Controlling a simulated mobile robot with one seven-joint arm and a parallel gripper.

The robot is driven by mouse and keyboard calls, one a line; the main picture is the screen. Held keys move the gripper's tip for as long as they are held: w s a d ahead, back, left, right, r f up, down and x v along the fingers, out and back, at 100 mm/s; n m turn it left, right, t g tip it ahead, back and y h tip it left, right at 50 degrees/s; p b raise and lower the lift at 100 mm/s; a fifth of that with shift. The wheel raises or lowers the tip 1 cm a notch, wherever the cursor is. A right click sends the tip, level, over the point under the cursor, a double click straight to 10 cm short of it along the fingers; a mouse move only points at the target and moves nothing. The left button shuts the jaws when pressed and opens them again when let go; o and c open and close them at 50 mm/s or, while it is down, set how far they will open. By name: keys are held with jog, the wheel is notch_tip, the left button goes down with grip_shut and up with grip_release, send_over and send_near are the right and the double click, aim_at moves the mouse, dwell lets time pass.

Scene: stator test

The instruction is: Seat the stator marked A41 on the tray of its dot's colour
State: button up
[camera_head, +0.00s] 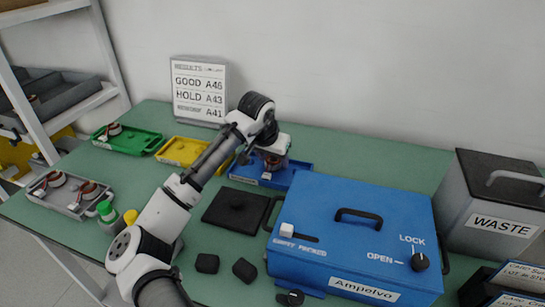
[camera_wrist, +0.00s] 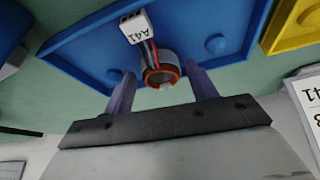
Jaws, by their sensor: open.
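The stator marked A41 (camera_wrist: 160,70) is a copper-coloured ring with wires to a white connector (camera_wrist: 138,27) that bears the mark. It is at the blue tray (camera_wrist: 75,52), between two raised round posts; I cannot tell if it is fully seated. In the head view the stator (camera_head: 272,161) shows under my gripper, over the blue tray (camera_head: 246,172). My gripper (camera_wrist: 162,82) is open, with one finger on each side of the ring and gaps between. No coloured dot on the stator shows.
A yellow tray (camera_head: 180,152) and a green tray (camera_head: 140,143) with a stator stand left; a grey tray (camera_head: 72,208) holds two more. A blue box (camera_head: 345,215) stands close in front. A results board (camera_head: 199,91) lists A41 at the bottom. A waste bin (camera_head: 490,205) is right.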

dwell(0.3)
jog(key=shift+r+p, duration=2.25)
jog(key=shift+r, duration=0.15)
jog(key=shift+o, duration=0.4)
jog(key=o, duration=0.5)
jog(key=b+v, duration=0.2)
jog(key=v, duration=1.1)
jog(key=shift+a+r, duration=0.1)
jog(key=shift+r, duration=0.35)
